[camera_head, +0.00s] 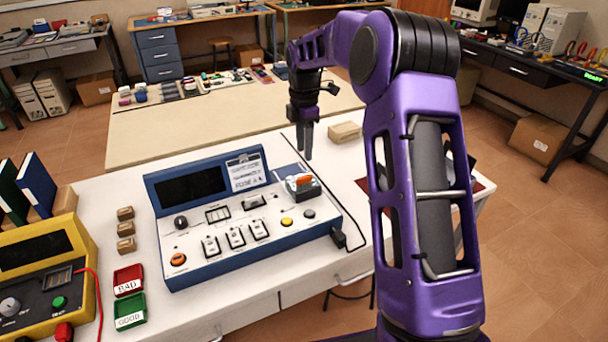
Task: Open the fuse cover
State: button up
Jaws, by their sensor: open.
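A blue and white test console (225,262) stands on the white table. At its back right corner is a small dark box with a clear-looking top (303,188), which seems to be the fuse cover. An orange part shows at the box's top. Whether the cover is shut is too small to tell. My gripper (304,150) points down with its dark fingers apart and empty. In the picture it is just above and behind the box, apart from it. The exact gap in depth cannot be told.
A yellow tester (40,262), red BAD tray (128,279) and green GOOD tray (130,311) stand to the left. Small tan blocks (126,229) lie beside the console. A black cable (352,246) leaves the console's right side.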

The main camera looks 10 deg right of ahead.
aim_at(304, 177)
notch_tip(304, 177, down, 9)
dwell(0.3)
grip_shut()
dwell(1.4)
